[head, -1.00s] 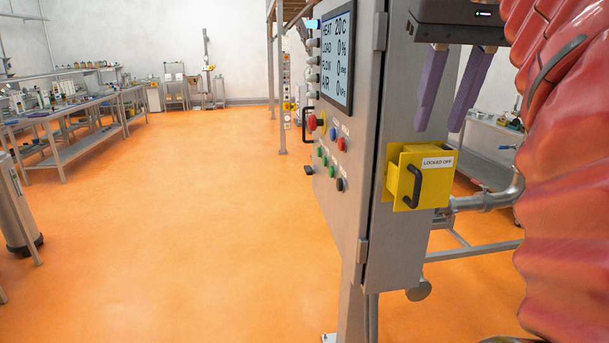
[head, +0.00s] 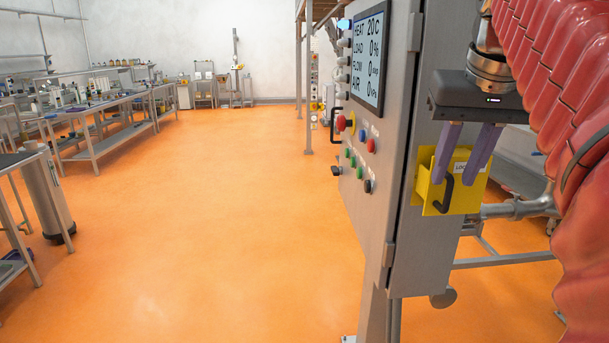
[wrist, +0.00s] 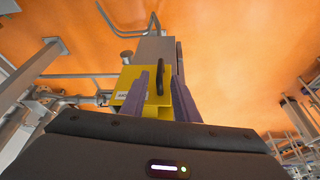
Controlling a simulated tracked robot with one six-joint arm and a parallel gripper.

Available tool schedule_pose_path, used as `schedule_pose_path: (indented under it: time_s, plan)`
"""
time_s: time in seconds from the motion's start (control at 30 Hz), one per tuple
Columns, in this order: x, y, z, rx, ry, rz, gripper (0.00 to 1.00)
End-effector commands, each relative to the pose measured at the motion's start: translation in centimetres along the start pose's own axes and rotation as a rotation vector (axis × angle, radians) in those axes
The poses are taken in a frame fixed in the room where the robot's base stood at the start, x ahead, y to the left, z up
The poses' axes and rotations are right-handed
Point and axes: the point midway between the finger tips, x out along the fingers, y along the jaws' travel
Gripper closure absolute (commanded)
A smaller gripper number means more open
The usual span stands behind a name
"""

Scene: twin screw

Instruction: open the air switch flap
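The air switch flap is a yellow box-like cover (head: 466,198) with a black handle (head: 444,192) on the side of the grey control cabinet. Its white label is partly hidden by my gripper in the head view. In the wrist view the yellow cover (wrist: 127,78) and black handle (wrist: 159,77) lie beyond the fingertips (wrist: 160,80), with the handle between the finger lines. Whether a finger touches the cover cannot be told.
The grey cabinet (head: 405,160) stands just left of my gripper, with a screen (head: 369,62) and several buttons on its front. A grey pipe (head: 520,208) runs right of the cover. Lab benches (head: 110,118) stand far left. The orange floor (head: 220,210) between is clear.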

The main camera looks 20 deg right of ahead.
Motion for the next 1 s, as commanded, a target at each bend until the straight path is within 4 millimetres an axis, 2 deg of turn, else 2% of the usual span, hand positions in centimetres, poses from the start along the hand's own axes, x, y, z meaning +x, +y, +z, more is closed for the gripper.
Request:
schedule_pose_path:
  time_s: [0.1,0.3,0.67,1.0]
  plan:
    - [1.7,0.0,0.1,0.0,-0.003,0.0,0.72]
    - [3.8,0.0,0.1,0.0,-0.001,0.0,0.72]
    - [4.3,0.0,0.0,0.001,0.001,0.001,0.72]
    - [4.3,0.1,0.0,0.001,0.0,0.001,0.95]
